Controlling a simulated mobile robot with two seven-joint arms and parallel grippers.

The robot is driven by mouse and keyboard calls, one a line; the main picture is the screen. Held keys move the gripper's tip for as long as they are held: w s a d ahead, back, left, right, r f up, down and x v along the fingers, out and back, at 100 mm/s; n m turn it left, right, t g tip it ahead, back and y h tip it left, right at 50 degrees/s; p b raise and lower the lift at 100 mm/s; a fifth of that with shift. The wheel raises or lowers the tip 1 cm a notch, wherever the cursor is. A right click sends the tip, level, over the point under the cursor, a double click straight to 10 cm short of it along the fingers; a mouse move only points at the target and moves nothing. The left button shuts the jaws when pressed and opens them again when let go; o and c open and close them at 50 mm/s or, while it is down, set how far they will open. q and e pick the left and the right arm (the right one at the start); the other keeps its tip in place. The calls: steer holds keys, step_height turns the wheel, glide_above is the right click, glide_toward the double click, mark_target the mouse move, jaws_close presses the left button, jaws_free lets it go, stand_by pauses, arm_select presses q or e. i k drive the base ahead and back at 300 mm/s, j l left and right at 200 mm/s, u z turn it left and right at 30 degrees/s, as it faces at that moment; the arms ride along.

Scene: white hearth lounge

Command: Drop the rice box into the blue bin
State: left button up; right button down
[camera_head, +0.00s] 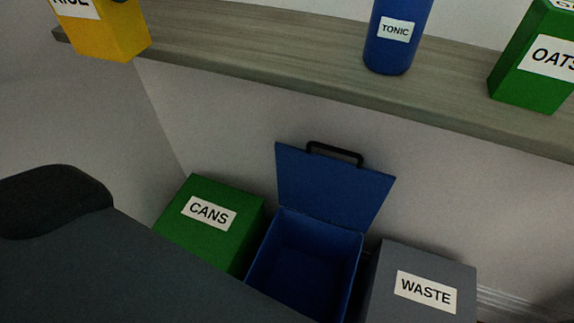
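The yellow rice box (112,38) is at the top left, at the left end of the shelf. Its top is cut off by the picture edge, and only the lower part of its RICE label shows. The blue bin (352,268) stands below the shelf with its lid (333,188) raised and its inside visible and empty as far as I can see. Its lower front is cut off or hidden. Neither gripper can be made out. A large dark shape, likely part of my own arm, fills the lower left.
A green CANS bin (188,237) stands left of the blue bin, and a grey WASTE bin (418,265) right of it; both look closed. The wooden shelf (258,55) also holds a blue TONIC container (391,55) and a green OATS box (520,85).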

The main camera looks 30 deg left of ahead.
mark_target(297, 289)
steer(key=k+l+u, duration=0.5)
steer(key=u, duration=0.2)
